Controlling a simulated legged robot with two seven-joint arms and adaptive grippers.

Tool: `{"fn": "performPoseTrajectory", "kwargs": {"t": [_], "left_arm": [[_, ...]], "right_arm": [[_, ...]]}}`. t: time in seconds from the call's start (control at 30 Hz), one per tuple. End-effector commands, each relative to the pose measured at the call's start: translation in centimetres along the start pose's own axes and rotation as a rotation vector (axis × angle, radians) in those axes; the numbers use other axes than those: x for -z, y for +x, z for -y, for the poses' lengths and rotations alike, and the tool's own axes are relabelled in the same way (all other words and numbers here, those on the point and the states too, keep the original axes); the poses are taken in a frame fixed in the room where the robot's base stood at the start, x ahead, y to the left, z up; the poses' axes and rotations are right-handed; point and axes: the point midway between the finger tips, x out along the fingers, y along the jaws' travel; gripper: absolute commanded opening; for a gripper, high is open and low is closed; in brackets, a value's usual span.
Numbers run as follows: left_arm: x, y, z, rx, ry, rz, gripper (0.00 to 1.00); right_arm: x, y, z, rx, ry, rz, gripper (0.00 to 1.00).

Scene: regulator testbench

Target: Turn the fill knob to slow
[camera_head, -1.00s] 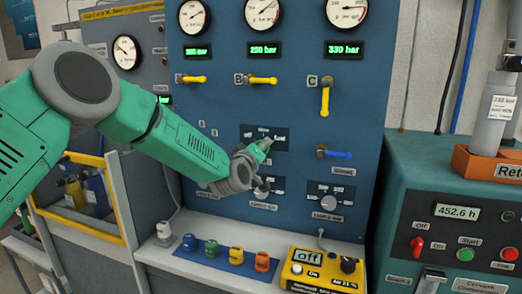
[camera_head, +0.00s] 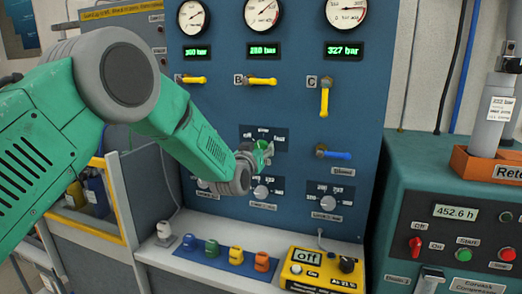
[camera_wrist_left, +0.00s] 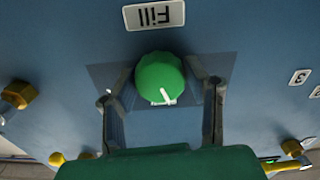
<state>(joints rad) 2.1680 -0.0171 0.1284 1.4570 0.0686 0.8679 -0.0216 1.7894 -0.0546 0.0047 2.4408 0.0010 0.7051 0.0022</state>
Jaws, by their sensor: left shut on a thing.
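The green fill knob (camera_wrist_left: 160,75) with a white pointer mark is in the middle of the left wrist view, beside the Fill label (camera_wrist_left: 154,15), which appears upside down. My left gripper (camera_wrist_left: 166,85) has one finger on each side of the knob and is shut on it. In the head view, my left gripper (camera_head: 255,155) is at the dark plate (camera_head: 275,133) on the blue panel, partly covering the knob (camera_head: 264,146). The pointer mark lies on the knob's lower side in the wrist view. Its exact setting is hard to read. My right gripper is out of view.
Two grey knobs (camera_head: 261,192) (camera_head: 328,203) sit below the fill knob. Yellow valve levers (camera_head: 263,81) are above it and a blue lever (camera_head: 335,154) is to its right. A yellow box (camera_head: 322,270) stands on the ledge below.

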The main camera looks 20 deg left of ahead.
Motion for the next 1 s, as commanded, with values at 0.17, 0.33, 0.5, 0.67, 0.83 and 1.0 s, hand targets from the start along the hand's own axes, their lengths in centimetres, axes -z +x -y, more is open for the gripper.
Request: {"fn": "performPoseTrajectory", "kwargs": {"t": [0.17,0.33,0.5,0.67,0.83,1.0], "left_arm": [[-0.27,-0.07,-0.05,0.000,0.132,0.005,0.12],[-0.30,-0.07,-0.04,0.000,0.226,0.006,0.12],[-0.34,-0.08,-0.09,-0.001,0.284,0.007,0.12],[-0.36,-0.08,-0.06,-0.001,0.312,0.008,0.12],[-0.38,-0.08,-0.07,-0.002,0.319,0.008,0.12],[-0.41,-0.08,-0.08,-0.002,0.318,0.009,0.12]], "right_arm": [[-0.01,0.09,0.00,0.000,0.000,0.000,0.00],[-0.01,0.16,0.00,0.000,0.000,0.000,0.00],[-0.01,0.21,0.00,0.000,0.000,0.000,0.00],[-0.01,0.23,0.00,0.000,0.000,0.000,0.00],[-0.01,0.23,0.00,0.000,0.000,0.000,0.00],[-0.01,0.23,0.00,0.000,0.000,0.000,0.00]]}}
